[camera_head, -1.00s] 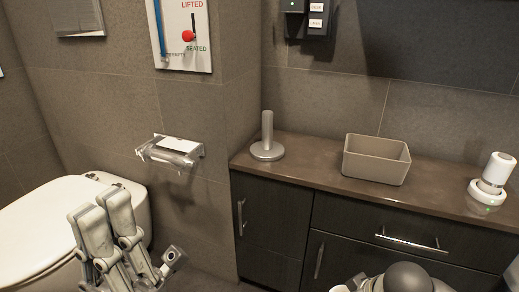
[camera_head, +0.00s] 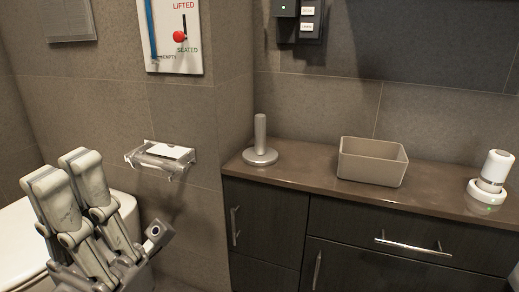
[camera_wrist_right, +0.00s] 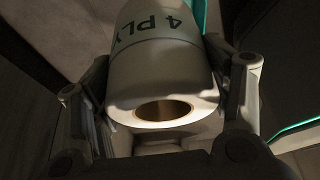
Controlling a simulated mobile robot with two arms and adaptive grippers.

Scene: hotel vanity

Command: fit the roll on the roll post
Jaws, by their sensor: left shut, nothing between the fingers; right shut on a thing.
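The roll (camera_wrist_right: 165,72), white with "4 PLY" printed on its side, fills the middle of the right wrist view. Its open core faces the camera. My right gripper (camera_wrist_right: 160,88) is shut on it, with a finger on each side; this gripper is not in the head view. The grey upright roll post (camera_head: 260,138) stands bare on its round base at the left end of the counter. My left gripper (camera_head: 62,172) is shut and empty at lower left in the head view, in front of the toilet and well left of the post.
A beige open bin (camera_head: 372,163) and a white device on a round base (camera_head: 490,178) stand on the brown counter (camera_head: 310,172). A wall holder (camera_head: 162,158) juts out left of the counter. The counter between post and bin is clear.

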